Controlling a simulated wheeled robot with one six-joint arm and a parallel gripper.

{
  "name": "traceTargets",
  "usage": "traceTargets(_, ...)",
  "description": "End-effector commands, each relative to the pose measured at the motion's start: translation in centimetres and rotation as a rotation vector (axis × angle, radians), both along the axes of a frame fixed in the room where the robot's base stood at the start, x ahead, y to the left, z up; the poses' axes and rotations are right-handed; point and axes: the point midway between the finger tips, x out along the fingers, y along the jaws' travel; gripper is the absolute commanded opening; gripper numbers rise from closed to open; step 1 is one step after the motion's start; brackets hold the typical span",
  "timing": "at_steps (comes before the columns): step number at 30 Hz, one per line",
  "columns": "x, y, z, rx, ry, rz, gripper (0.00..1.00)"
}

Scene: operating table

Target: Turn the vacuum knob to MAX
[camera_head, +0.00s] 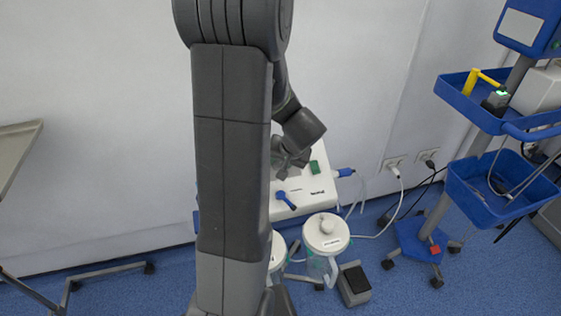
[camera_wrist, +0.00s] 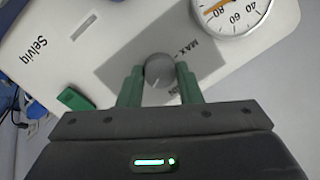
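The grey round vacuum knob (camera_wrist: 158,69) sits on a grey panel of the white suction unit (camera_wrist: 50,48), which also shows in the head view (camera_head: 312,204). The MAX label is just up and right of the knob in the wrist view. A small pale mark shows low on the knob. My gripper (camera_wrist: 159,72) has its two green fingers on either side of the knob, close to its edges. Whether they touch it is unclear. In the head view my gripper (camera_head: 290,157) is over the unit, partly hidden by my arm.
A round gauge (camera_wrist: 232,12) is at the upper right of the knob. A green switch (camera_wrist: 75,99) is left of the fingers. A blue lever (camera_head: 286,200) is on the unit's front. White-lidded canisters (camera_head: 326,234) stand below; a blue cart (camera_head: 480,105) is at right.

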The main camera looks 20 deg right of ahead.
Motion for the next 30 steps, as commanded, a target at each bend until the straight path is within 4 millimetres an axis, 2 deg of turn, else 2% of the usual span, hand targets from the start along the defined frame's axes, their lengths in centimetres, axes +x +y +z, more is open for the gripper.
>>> traceTargets(14,-0.04,-0.05,-0.10,0.046,-0.004,-0.065,0.09)
traceTargets(30,-0.23,-0.10,-0.24,0.313,-0.019,-0.437,0.09)
